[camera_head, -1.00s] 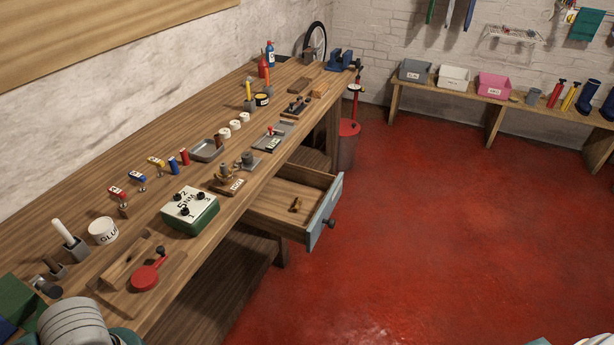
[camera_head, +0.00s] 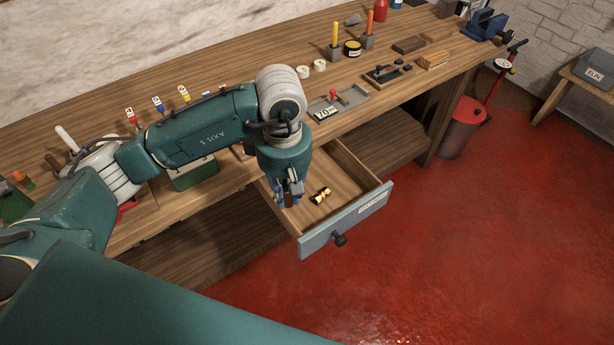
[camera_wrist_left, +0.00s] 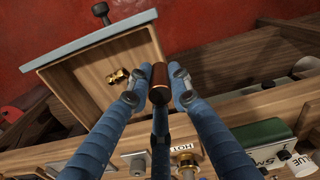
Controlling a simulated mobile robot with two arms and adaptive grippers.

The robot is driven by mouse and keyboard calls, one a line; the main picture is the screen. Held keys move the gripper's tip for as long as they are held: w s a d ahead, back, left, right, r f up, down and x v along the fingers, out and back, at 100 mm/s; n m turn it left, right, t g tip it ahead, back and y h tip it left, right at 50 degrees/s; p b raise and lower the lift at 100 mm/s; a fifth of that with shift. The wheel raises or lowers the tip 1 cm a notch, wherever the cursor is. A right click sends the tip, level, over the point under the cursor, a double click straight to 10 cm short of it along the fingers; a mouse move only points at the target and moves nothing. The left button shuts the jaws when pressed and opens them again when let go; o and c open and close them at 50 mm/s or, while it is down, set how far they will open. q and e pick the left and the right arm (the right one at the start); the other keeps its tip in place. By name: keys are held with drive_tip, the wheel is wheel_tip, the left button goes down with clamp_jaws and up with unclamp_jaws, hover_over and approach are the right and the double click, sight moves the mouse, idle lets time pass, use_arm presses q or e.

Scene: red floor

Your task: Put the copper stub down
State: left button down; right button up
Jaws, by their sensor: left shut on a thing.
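The copper stub (camera_wrist_left: 160,80) is a short brown-copper cylinder. In the left wrist view it sits between the blue fingers of my left gripper (camera_wrist_left: 158,84), which is shut on it. In the head view my left gripper (camera_head: 289,193) points down above the left part of the open drawer (camera_head: 345,228), and the stub is mostly hidden by the fingers. The drawer also shows in the left wrist view (camera_wrist_left: 95,42). A brass fitting (camera_head: 320,194) lies on the drawer floor, right of the gripper; it also shows in the left wrist view (camera_wrist_left: 117,76). My right gripper is not in view.
The drawer's wooden floor is bare around the fitting. The workbench (camera_head: 235,65) holds a grey tray (camera_head: 340,102), a green box (camera_head: 195,176) and several tools. A red canister (camera_head: 462,125) stands on the floor.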

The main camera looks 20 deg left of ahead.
use_arm(q)
drive_tip(key=w+d+r+n+b, duration=0.1)
drive_tip(key=w+d+r+n, duration=0.1)
drive_tip(key=w+r+n, duration=0.55)
drive_tip(key=shift+n, duration=0.75)
drive_tip(key=f+p, duration=0.1)
drive_tip(key=f, duration=0.4)
drive_tip(key=s+f+p, duration=0.1)
drive_tip(key=f, duration=0.5)
drive_tip(key=s+f+p, duration=0.1)
drive_tip(key=f, duration=0.5)
drive_tip(key=shift+f, duration=0.25)
wheel_tip(320, 180, down, 4)
drive_tip(key=shift+f+p, duration=0.1)
drive_tip(key=shift+p, duration=0.35)
drive_tip(key=shift+f, duration=0.35)
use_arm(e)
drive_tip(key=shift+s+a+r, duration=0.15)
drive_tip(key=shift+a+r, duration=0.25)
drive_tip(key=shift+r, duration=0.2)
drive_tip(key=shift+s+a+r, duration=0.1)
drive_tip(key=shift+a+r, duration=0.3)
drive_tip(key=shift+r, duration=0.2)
